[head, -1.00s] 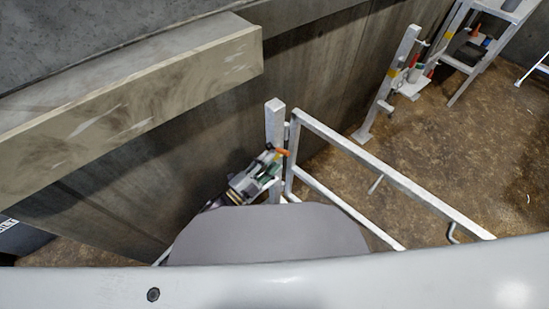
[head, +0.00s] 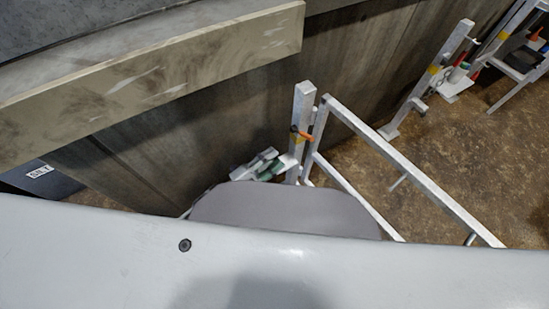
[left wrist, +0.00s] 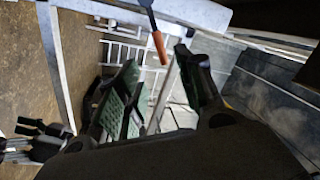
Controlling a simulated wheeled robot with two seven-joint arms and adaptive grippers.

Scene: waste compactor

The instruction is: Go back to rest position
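My left gripper (head: 264,163) shows just above the grey rounded part of my body in the head view, with its arm hidden below. It is close to a white post (head: 303,105) that carries an orange-handled tool or lever (head: 302,134). In the left wrist view, the gripper's two green-padded fingers (left wrist: 158,62) stand apart with nothing gripped. The orange handle (left wrist: 158,46) lies just past the tips, apart from them as far as I can tell. A dark fingered shape (left wrist: 42,138) at the left edge there looks like my right gripper, but its opening is unclear.
A white metal rail (head: 415,180) runs right from the post. A concrete-like wall (head: 225,120) with a thick ledge (head: 150,85) is on the left. A second post (head: 440,75) with tools and a white stand (head: 515,65) are at the back right. Brown floor (head: 465,150) lies open beyond the rail.

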